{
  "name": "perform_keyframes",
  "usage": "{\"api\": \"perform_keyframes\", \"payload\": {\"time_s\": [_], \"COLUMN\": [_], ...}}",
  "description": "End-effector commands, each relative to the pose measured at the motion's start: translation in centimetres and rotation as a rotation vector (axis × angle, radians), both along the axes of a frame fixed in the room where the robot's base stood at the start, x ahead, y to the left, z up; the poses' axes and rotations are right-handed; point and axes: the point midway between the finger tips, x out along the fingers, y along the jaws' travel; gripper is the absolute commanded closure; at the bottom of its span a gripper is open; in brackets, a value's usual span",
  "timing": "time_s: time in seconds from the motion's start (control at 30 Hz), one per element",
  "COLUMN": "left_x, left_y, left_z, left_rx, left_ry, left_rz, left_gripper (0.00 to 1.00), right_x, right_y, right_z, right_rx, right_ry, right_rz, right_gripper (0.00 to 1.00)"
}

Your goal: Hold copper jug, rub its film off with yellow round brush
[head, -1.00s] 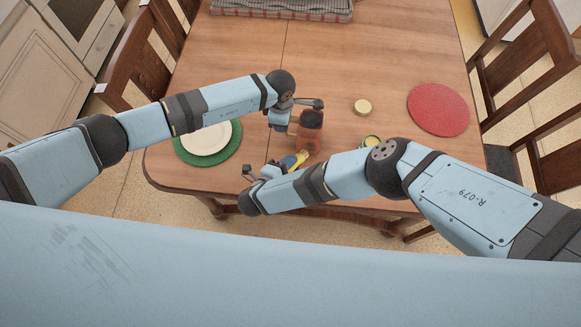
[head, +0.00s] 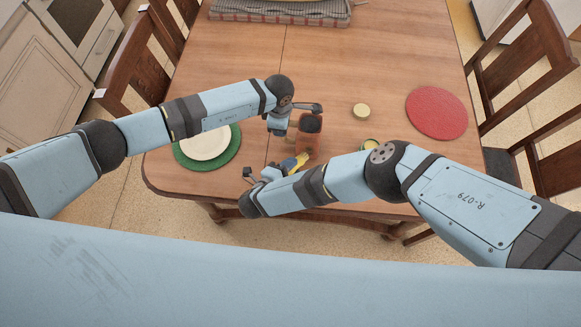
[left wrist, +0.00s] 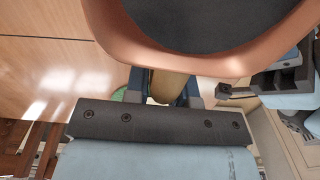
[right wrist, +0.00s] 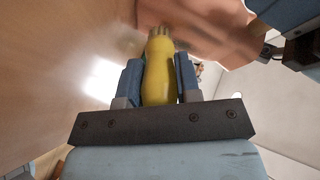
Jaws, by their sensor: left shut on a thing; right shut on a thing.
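The copper jug (head: 308,143) is in the middle of the head view, its dark opening facing up. My left gripper (head: 291,130) is shut on the jug's handle (left wrist: 172,87). The jug's rim fills the top of the left wrist view (left wrist: 205,62). My right gripper (head: 278,168) is shut on the yellow round brush (head: 294,162). In the right wrist view the yellow brush (right wrist: 159,72) stands between the fingers, its bristle end at the jug's lower side (right wrist: 200,22). I cannot tell whether bristles and jug touch. The film is not clear to see.
A green mat with a cream plate (head: 208,144) lies left on the wooden table (head: 350,60). A small round lid (head: 361,111), a green-rimmed jar (head: 370,143) partly behind my right arm, and a red mat (head: 437,112) are to the right. Chairs flank the table.

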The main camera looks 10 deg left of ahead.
Motion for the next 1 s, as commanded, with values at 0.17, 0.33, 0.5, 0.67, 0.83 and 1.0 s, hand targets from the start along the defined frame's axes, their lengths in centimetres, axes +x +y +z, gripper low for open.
{"api": "perform_keyframes", "payload": {"time_s": [0.17, 0.33, 0.5, 0.67, 0.83, 1.0], "left_x": [0.0, 0.0, 0.0, 0.0, 0.0, 0.0], "left_y": [0.0, 0.0, 0.0, 0.0, 0.0, 0.0], "left_z": [0.0, 0.0, 0.0, 0.0, 0.0, 0.0], "left_rx": [0.000, 0.000, 0.000, 0.000, 0.000, 0.000], "left_ry": [0.000, 0.000, 0.000, 0.000, 0.000, 0.000], "left_rz": [0.000, 0.000, 0.000, 0.000, 0.000, -0.001], "left_gripper": [0.96, 0.96, 0.96, 0.96, 0.96, 0.96], "right_x": [0.0, -0.1, -0.1, -0.2, -0.1, -0.1], "right_y": [-0.9, -2.6, -4.1, -4.7, -4.6, -4.4], "right_z": [-0.2, -0.3, -0.3, -0.4, 0.3, 1.1], "right_rx": [-0.002, -0.002, -0.002, 0.000, 0.000, 0.000], "right_ry": [0.000, 0.000, 0.000, 0.000, -0.002, -0.001], "right_rz": [-0.001, -0.001, 0.000, 0.000, 0.001, 0.000], "right_gripper": [0.93, 0.93, 0.93, 0.93, 0.93, 0.93]}}
